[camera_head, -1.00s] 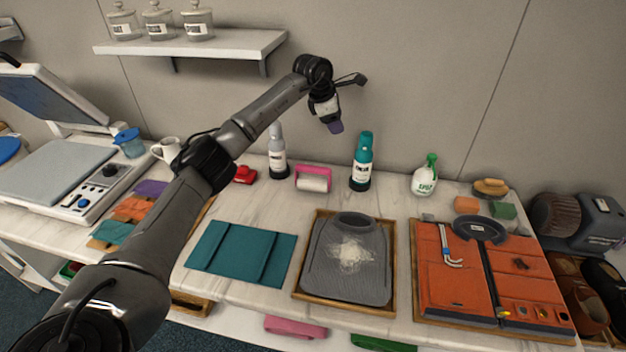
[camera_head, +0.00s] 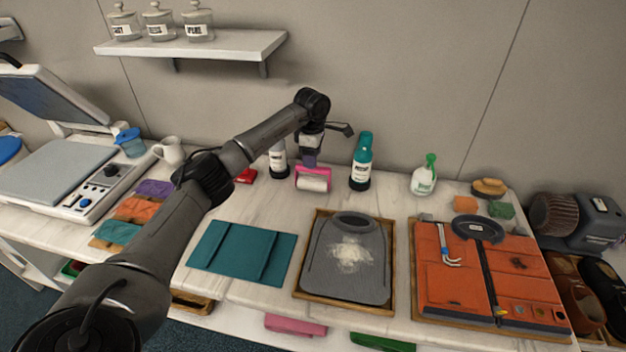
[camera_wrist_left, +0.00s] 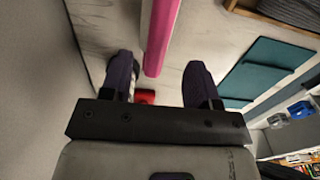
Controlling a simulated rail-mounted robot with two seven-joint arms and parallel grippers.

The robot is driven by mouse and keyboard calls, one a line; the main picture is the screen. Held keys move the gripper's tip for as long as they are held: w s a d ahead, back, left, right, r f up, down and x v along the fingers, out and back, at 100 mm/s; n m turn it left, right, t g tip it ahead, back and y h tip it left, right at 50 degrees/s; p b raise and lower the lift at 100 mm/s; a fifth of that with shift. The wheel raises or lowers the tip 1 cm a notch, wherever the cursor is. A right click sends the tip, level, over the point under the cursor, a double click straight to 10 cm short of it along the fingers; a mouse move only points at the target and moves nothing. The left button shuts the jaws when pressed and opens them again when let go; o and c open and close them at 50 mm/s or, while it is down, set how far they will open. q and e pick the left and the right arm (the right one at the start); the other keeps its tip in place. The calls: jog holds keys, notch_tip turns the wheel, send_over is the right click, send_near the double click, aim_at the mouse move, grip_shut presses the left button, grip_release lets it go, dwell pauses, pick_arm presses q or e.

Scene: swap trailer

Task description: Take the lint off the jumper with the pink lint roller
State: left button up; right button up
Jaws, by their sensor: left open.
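The pink lint roller (camera_head: 313,181) with its white roll lies on the counter near the back wall. The grey jumper (camera_head: 347,275) lies flat in a wooden tray (camera_head: 301,292), with a pale patch of lint (camera_head: 348,254) on its middle. My left gripper (camera_head: 309,160) points down just above the roller's pink handle. In the left wrist view the open fingers (camera_wrist_left: 160,82) have the pink handle (camera_wrist_left: 160,40) between and beyond their tips; I cannot tell whether they touch it. My right gripper is not in view.
A grey and white bottle (camera_head: 278,160) stands close to the left of the roller, a teal bottle (camera_head: 361,162) to its right. A red object (camera_head: 245,176) lies further left. A folded teal cloth (camera_head: 241,252) lies left of the tray. Counter between roller and tray is clear.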

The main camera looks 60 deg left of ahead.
aim_at(313, 178)
pick_arm(q)
jog(key=shift+w+f+p, duration=0.15)
jog(key=shift+f+p, duration=0.8)
jog(key=shift+f, duration=1.9)
jog(key=shift+c, duration=0.2)
grip_shut()
jog(key=shift+r, duration=0.1)
